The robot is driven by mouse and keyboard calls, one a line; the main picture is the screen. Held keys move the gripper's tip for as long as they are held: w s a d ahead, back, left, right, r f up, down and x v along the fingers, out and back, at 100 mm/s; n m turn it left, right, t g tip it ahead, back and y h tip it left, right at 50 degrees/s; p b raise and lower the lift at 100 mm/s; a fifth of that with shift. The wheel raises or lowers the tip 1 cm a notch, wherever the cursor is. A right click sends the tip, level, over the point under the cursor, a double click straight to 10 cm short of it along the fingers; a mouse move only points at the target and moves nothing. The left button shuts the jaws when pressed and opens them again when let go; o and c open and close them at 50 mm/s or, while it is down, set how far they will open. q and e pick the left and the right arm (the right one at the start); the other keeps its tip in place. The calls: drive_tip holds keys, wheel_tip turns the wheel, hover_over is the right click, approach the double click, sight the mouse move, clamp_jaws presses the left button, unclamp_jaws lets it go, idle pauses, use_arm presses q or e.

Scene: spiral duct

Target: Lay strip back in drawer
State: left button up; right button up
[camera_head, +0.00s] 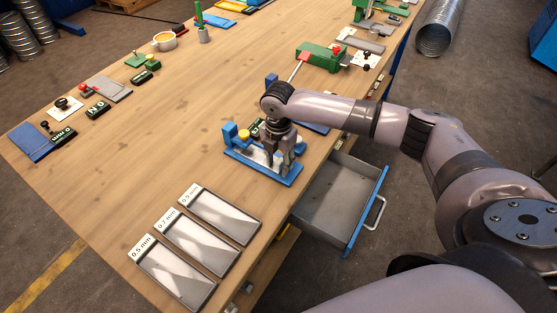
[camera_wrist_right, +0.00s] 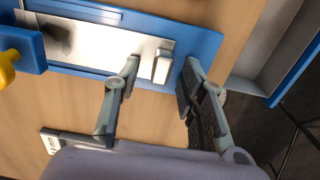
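A shiny metal strip (camera_wrist_right: 95,45) lies in a blue fixture (camera_head: 262,168) on the workbench. The fixture (camera_wrist_right: 200,45) also shows in the right wrist view. A small pale block (camera_wrist_right: 162,66) sits at the strip's right end. My right gripper (camera_head: 284,158) is over the fixture. In the right wrist view its fingers (camera_wrist_right: 163,70) are spread, with the block between their tips and gaps on both sides. The drawer (camera_head: 330,200) stands open under the bench edge, grey inside with a blue front, and looks empty. My left gripper is not in view.
Labelled sheet trays (camera_head: 178,268) lie on the bench at the front. A green tool with a red handle (camera_head: 320,57) stands behind the fixture. The middle of the bench is clear. The drawer's handle (camera_head: 376,214) juts out over the floor.

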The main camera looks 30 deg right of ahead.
sight(295, 177)
drive_tip(key=shift+c, duration=0.4)
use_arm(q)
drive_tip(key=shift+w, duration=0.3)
use_arm(e)
clamp_jaws()
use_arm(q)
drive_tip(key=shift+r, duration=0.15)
use_arm(e)
drive_tip(key=shift+d, duration=0.1)
